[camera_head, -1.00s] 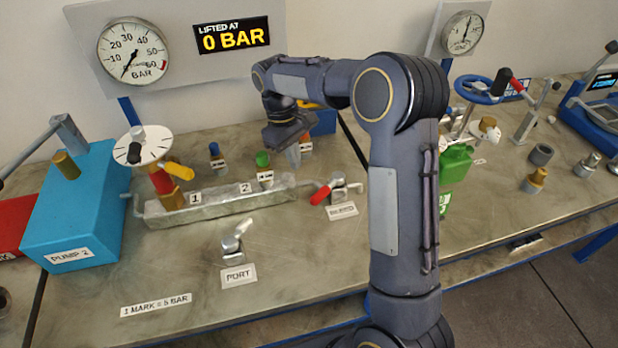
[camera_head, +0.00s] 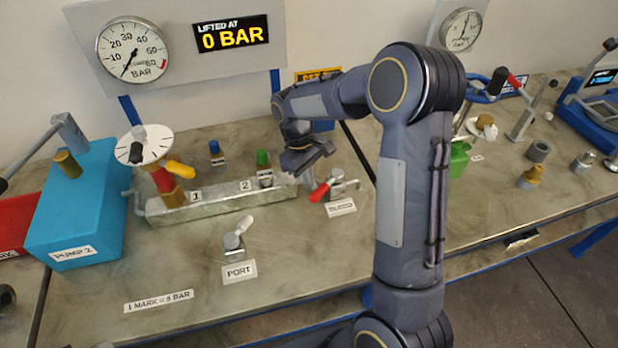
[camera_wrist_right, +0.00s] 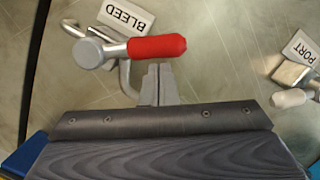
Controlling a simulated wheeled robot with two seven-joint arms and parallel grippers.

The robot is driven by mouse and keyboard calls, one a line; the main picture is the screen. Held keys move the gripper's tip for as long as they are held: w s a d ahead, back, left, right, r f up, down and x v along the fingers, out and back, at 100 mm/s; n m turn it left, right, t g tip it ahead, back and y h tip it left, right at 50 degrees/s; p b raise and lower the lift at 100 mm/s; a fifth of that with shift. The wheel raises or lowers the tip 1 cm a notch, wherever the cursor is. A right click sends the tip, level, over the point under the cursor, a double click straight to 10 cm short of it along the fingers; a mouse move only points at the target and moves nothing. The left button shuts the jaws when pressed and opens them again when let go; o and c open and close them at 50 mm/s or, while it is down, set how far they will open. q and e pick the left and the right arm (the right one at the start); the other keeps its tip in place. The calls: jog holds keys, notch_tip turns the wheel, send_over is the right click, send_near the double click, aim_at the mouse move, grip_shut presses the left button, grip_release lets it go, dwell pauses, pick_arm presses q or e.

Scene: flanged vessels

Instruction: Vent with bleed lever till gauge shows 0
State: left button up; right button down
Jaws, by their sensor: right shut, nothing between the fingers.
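The bleed lever has a red handle (camera_head: 321,191) on a grey valve, pointing down-left in the head view. In the right wrist view the red handle (camera_wrist_right: 157,47) lies just beyond my fingertips, beside the BLEED label (camera_wrist_right: 126,16). The round gauge (camera_head: 133,50) on the left panel has its needle at the lower left, around the zero end. The display (camera_head: 231,34) reads "LIFTED AT 0 BAR". My right gripper (camera_wrist_right: 158,82) is shut and empty, apart from the handle. My left gripper is not in view.
A metal block (camera_head: 222,205) marked 1 and 2 stands left of the lever. The PORT valve (camera_head: 235,238) is in front of it. The blue PUMP 2 box (camera_head: 80,205) is at the left. Bare bench lies in front of the PORT label.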

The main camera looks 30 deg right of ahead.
aim_at(320, 194)
jog(key=shift+s+n, duration=0.45)
jog(key=shift+n, duration=0.15)
jog(key=shift+s+n+b, duration=0.3)
jog(key=shift+s+n, duration=0.3)
jog(key=shift+n, duration=0.2)
jog(key=s+n, duration=0.1)
jog(key=n+h, duration=0.1)
jog(key=shift+s+d+n+t, duration=0.3)
jog(key=shift+s+d, duration=0.1)
jog(key=shift+s+d+n+t, duration=0.25)
jog(key=shift+s+d+n, duration=0.5)
jog(key=shift+n, duration=0.4)
jog(key=shift+s+d+n+t, duration=0.25)
jog(key=shift+s+d+n, duration=0.45)
jog(key=shift+n, duration=0.45)
jog(key=shift+s, duration=0.1)
